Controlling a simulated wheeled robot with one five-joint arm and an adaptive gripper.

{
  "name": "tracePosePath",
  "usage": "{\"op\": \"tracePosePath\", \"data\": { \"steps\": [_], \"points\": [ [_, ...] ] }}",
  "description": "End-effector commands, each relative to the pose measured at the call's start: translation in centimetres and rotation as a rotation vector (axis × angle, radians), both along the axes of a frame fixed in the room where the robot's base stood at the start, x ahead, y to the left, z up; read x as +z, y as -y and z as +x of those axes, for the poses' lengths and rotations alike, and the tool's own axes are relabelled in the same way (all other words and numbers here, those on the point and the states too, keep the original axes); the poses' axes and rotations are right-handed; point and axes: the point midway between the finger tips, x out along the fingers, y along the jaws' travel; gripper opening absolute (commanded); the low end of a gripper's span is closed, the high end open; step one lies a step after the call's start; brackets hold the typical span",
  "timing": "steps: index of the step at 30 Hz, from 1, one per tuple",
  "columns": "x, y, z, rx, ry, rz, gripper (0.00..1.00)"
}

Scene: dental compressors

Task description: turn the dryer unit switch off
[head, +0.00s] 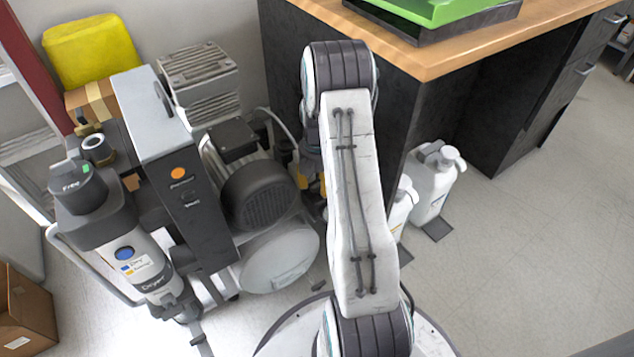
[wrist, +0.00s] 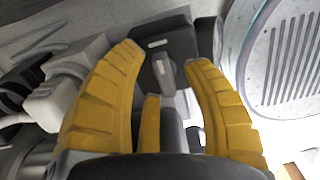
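The dryer unit (head: 130,250) is the upright grey and black cylinder at the left of the head view, with a "Dryer" label and a dark cap marked "Free". In the wrist view, a small grey lever switch (wrist: 165,73) sits on a dark box (wrist: 180,40) with white marks. My gripper (wrist: 165,60) is open, its yellow fingers on either side of the lever, apparently without gripping it. I cannot tell from the wrist view which unit this switch belongs to. In the head view, my arm mostly hides the gripper; bits of yellow show beside the compressor.
A compressor with a black motor (head: 262,195) and a tall dark panel (head: 190,185) stands beside the dryer unit. A wooden-topped desk (head: 450,58) is behind my arm. White bottles (head: 435,180) stand by it. A cardboard box (head: 25,310) is at lower left. Floor at right is clear.

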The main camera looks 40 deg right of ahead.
Motion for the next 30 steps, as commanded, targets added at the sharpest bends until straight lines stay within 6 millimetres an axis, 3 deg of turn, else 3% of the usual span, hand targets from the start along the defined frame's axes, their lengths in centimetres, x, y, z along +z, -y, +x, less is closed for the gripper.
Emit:
{"op": "tracePosePath", "data": {
  "steps": [14, 30],
  "points": [
    [0.01, 0.00, 0.00, 0.000, 0.000, 0.000, 0.01],
    [0.07, 0.04, -0.04, -0.098, -0.002, 0.001, 0.00]
  ]
}}
